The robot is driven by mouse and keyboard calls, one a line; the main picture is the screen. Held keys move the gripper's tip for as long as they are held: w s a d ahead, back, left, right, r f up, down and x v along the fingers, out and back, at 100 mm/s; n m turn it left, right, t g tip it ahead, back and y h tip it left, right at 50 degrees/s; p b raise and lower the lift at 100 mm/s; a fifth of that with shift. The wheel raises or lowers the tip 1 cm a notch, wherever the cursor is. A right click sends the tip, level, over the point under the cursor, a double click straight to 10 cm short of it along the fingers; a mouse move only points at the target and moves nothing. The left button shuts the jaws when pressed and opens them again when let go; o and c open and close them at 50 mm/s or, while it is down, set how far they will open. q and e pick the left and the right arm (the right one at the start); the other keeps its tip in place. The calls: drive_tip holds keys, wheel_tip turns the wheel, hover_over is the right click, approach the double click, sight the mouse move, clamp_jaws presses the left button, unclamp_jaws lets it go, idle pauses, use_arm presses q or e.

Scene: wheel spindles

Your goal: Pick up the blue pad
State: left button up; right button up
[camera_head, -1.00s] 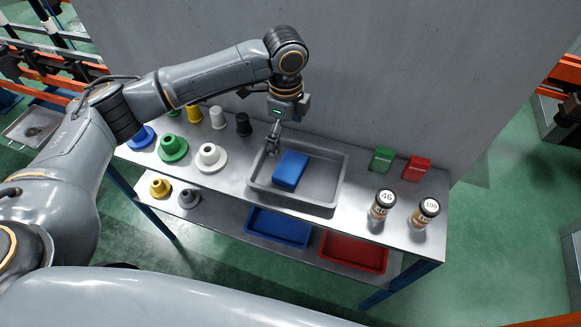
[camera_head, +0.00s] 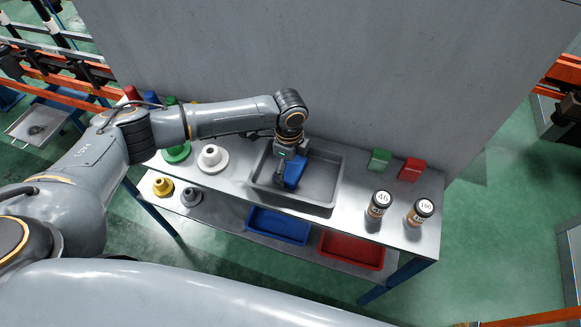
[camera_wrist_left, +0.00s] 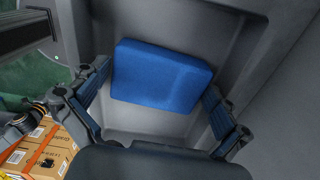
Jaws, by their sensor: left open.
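The blue pad (camera_head: 294,172) lies in the grey tray (camera_head: 325,190) on the metal table. It also shows whole in the left wrist view (camera_wrist_left: 160,76), flat on the tray floor. My left gripper (camera_head: 279,178) points down into the tray at the pad's left side and hides part of the pad in the head view. In the left wrist view my left gripper (camera_wrist_left: 152,108) is open, with one finger on each side of the pad's near part. It holds nothing. My right gripper is not in view.
Green (camera_head: 379,160) and red (camera_head: 412,169) blocks and two labelled jars (camera_head: 379,204) stand right of the tray. Spindles such as the white one (camera_head: 212,158) stand left. A blue bin (camera_head: 279,227) and a red bin (camera_head: 352,250) sit on the shelf below. A wall rises behind.

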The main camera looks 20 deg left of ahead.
use_arm(q)
drive_tip(key=c, duration=0.6)
drive_tip(key=shift+r, duration=0.1)
drive_tip(key=shift+r, duration=0.2)
wheel_tip(320, 180, up, 2)
drive_tip(key=shift+r+b, duration=0.1)
drive_tip(key=shift+b, duration=0.85)
drive_tip(key=s+a+r+b, duration=0.3)
drive_tip(key=a+r, duration=0.7)
drive_tip(key=a, duration=0.3)
drive_tip(key=shift+s+a+r, duration=0.15)
drive_tip(key=shift+a, duration=0.2)
